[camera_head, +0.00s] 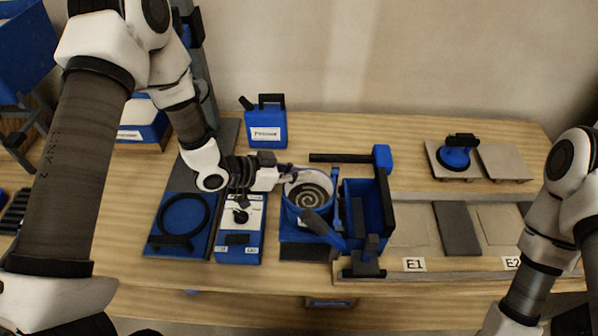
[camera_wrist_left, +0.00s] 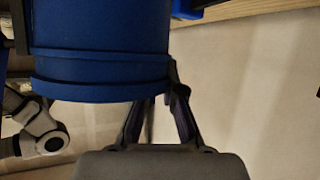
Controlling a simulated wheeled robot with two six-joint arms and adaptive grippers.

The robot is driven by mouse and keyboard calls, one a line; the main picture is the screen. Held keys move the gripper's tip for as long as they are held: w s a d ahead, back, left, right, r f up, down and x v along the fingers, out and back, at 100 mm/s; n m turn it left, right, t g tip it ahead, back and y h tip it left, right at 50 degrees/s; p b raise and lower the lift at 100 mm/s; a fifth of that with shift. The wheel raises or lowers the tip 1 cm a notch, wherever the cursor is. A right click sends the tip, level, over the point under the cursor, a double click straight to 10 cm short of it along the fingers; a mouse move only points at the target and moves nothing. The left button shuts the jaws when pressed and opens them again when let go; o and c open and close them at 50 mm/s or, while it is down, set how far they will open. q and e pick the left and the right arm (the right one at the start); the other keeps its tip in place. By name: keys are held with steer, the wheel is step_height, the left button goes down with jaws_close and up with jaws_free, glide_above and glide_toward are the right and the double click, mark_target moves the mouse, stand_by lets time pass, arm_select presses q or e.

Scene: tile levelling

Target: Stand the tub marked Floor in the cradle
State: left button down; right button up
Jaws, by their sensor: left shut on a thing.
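A round blue tub (camera_head: 292,217) with a pale grey spiral-patterned filling stands upright near the table's middle in the head view. My left gripper (camera_head: 287,173) is shut on its rim at the far left side. In the left wrist view the tub (camera_wrist_left: 100,50) fills the upper left, with my left fingers (camera_wrist_left: 160,115) at its edge. Below the tub is a blue base (camera_head: 296,236), perhaps the cradle; I cannot tell whether the tub rests in it. No Floor marking is readable. My right gripper is out of view; only its arm shows at the right.
A blue open box (camera_head: 365,205) with dark bars stands right of the tub. A white-topped blue device (camera_head: 240,222) and a ring on a blue board (camera_head: 180,215) lie left. A blue jug (camera_head: 266,125) stands behind. Tiles (camera_head: 457,228) lie at the right.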

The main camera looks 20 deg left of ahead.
arm_select(q)
steer(key=shift+r, duration=0.1)
steer(key=c, duration=1.3)
jaws_free()
steer(key=shift+s, duration=0.1)
steer(key=shift+r, duration=0.1)
steer(key=p+v, duration=0.1)
steer(key=v, duration=1.1)
steer(key=shift+p, duration=0.3)
